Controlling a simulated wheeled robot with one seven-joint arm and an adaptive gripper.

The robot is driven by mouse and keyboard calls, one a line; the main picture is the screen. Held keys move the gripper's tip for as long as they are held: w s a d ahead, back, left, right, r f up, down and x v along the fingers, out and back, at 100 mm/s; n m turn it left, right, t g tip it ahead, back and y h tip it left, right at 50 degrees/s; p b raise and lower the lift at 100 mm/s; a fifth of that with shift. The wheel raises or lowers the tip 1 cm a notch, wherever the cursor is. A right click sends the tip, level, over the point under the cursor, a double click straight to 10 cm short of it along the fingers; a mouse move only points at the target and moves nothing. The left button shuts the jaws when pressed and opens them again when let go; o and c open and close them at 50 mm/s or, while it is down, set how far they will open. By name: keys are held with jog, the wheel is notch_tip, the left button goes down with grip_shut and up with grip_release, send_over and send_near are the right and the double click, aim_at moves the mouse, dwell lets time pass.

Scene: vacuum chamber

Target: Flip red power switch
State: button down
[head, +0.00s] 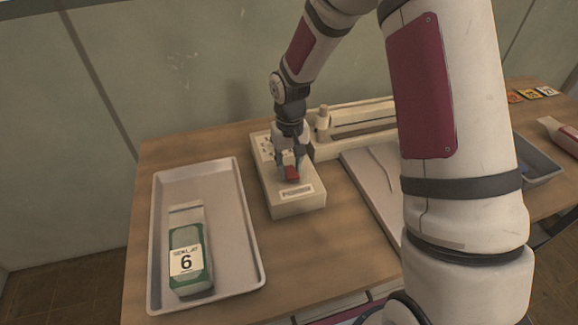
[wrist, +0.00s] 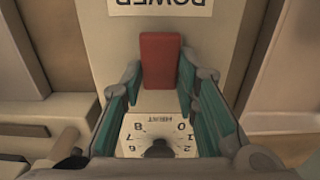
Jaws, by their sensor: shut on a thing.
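The red power switch (head: 291,173) sits on top of a cream box (head: 297,205) on the wooden table. In the wrist view the red switch (wrist: 160,61) stands between my two fingers, below a label reading POWER (wrist: 160,4). My gripper (head: 290,165) reaches down onto the box from above. Its teal-padded fingers (wrist: 160,82) are shut on the switch, one on each side. A dial plate with numbers (wrist: 158,135) lies on the box beneath my gripper.
A grey tray (head: 245,215) with a green and white carton marked 6 (head: 187,250) lies left of the box. A long cream device (head: 350,125) stands behind, and a flat panel (head: 365,190) lies to the right. Bare wood shows between box and tray.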

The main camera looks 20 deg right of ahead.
aim_at(290, 170)
dwell(0.3)
jog(key=c, duration=1.2)
grip_release()
jog(key=shift+c, duration=0.2)
jog(key=shift+r, duration=0.1)
notch_tip(290, 170, up, 12)
